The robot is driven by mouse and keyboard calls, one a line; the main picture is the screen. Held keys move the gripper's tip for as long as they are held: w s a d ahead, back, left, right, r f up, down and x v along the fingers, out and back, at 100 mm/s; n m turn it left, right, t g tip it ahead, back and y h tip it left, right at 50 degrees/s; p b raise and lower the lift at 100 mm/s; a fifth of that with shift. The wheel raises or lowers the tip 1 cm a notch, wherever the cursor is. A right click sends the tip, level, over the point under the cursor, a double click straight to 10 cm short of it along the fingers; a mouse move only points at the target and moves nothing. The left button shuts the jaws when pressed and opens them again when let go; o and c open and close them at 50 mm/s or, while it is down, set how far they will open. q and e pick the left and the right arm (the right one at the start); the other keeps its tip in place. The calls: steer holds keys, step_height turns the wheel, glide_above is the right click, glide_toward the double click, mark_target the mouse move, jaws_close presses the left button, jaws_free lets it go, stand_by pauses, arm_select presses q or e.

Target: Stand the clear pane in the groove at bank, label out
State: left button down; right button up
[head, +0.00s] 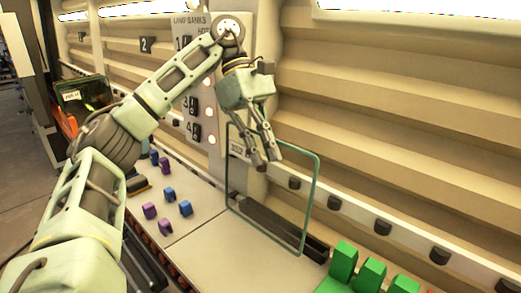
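The clear pane (285,190) is a see-through sheet with a thin dark green edge. It stands roughly upright by the wall, at the dark groove (270,219) on the light bench. Whether its lower edge is seated in the groove is not clear. A small marked label (238,149) shows near the pane's upper left; I cannot tell whether it is on the pane or behind it. My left gripper (266,162) points down over the pane's top edge, with its two fingertips slightly apart. My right gripper is out of view.
Green blocks (371,272) stand at the front right. Small purple and blue blocks (168,194) lie on the bench at left. Dark knobs (383,227) line the wall's foot. The wall panel (192,70) carries numbered lamps. An orange-black bin (85,100) is farther left.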

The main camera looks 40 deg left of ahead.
arm_select(q)
steer(key=shift+w+d+f+p, duration=0.1)
steer(key=shift+w+f+p, duration=0.45)
steer(key=shift+w, duration=0.85)
steer(key=shift+w+d+f+p, duration=0.25)
steer(key=shift+w+p, duration=0.4)
steer(key=shift+w, duration=0.75)
steer(key=shift+w+f+p, duration=0.5)
steer(key=shift+w+p, duration=0.1)
steer(key=shift+w, duration=0.8)
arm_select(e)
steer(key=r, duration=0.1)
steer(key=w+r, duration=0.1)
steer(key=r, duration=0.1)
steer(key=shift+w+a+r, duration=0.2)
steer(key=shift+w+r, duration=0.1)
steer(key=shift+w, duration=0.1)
arm_select(q)
steer(key=shift+s, duration=0.2)
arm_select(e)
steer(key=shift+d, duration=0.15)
arm_select(q)
steer(key=shift+s+f+b, duration=0.1)
steer(key=shift+f+b, duration=0.4)
steer(key=shift+f, duration=0.25)
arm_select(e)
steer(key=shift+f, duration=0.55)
